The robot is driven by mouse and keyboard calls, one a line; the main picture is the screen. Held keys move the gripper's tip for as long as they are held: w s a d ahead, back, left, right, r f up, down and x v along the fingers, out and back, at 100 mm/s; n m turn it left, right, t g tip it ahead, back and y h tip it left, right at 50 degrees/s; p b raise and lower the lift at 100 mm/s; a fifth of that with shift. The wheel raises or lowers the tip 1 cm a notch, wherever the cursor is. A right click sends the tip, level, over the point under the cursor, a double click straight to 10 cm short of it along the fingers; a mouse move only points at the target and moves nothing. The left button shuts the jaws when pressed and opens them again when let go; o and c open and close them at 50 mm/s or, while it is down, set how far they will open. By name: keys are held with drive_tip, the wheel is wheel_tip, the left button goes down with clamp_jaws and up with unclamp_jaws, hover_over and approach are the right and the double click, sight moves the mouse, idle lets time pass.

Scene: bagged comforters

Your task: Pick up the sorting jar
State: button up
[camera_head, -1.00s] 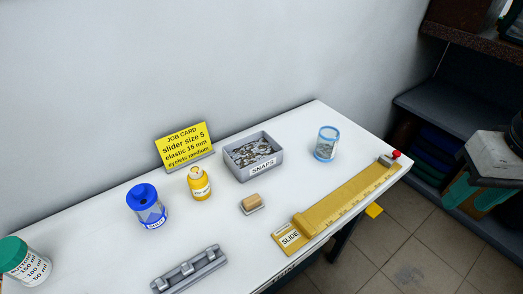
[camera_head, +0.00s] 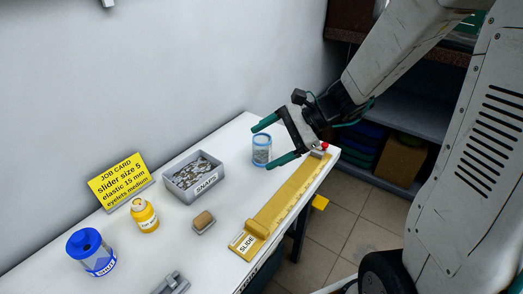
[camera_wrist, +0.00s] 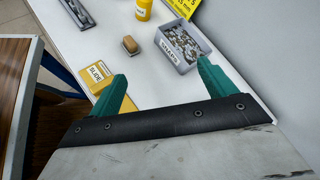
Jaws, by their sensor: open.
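A clear jar with a blue rim and grey contents (camera_head: 262,150), which looks like the sorting jar, stands upright near the far right end of the white table. My gripper (camera_head: 265,146) is open and empty. In the head view its two green fingertips show above and below the jar, with the jar in line with the gap; whether they are level with it in depth I cannot tell. In the wrist view the gap between the fingers (camera_wrist: 162,72) shows bare table, and the jar is not seen there.
A grey snaps tray (camera_head: 192,193), a yellow bottle (camera_head: 145,217), a tan block (camera_head: 203,222), a blue-lidded jar (camera_head: 92,253) and a yellow job card (camera_head: 122,180) are on the table. A yellow slide ruler (camera_head: 285,205) runs along the front edge. The wall is behind.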

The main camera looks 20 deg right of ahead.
sight(262, 146)
drive_tip(key=w+d+f+m+t, duration=0.2)
drive_tip(key=w+f+m, duration=0.1)
drive_tip(key=w+d+f+m+t, duration=0.2)
drive_tip(key=w+d+f+m, duration=0.1)
drive_tip(key=f+m, duration=0.1)
drive_tip(key=w+d+f+m+t+h, duration=0.1)
drive_tip(key=w+d+f+m+t, duration=0.1)
drive_tip(key=w+d+f+m, duration=0.1)
drive_tip(key=shift+w+d+f+m, duration=0.15)
drive_tip(key=shift+w+d+m, duration=0.1)
drive_tip(key=shift+w+m, duration=0.35)
drive_tip(key=x, duration=0.7)
drive_tip(key=shift+w+d+f, duration=0.1)
drive_tip(key=shift+w+f, duration=0.15)
drive_tip(key=shift+w, duration=0.25)
drive_tip(key=c, duration=1.1)
